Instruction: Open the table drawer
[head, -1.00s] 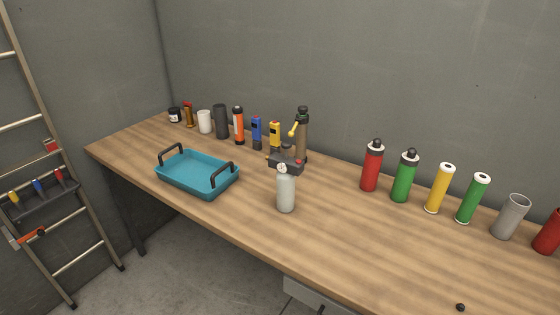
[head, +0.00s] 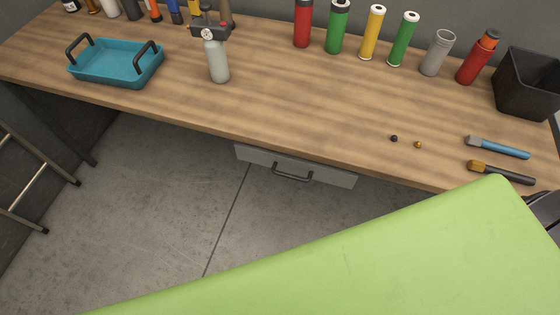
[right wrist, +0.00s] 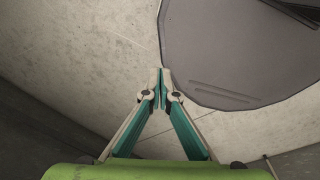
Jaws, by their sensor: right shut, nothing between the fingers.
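The table drawer (head: 333,178) shows in the head view under the front edge of the wooden table (head: 300,110). Its front is plain grey, with a dark bar handle (head: 293,177) in the middle. The drawer looks closed. My right gripper (right wrist: 161,72) shows only in the right wrist view; its fingertips meet, with nothing between them, and concrete floor lies behind. Neither the drawer nor the handle is in that view. My left gripper is in neither current view.
A blue tray (head: 117,80), a pale bottle (head: 216,60), several canisters, a black bin (head: 528,84) and two hand tools stand or lie on the tabletop. The floor (head: 150,210) before the drawer is clear. A lime-green surface covers the lower right.

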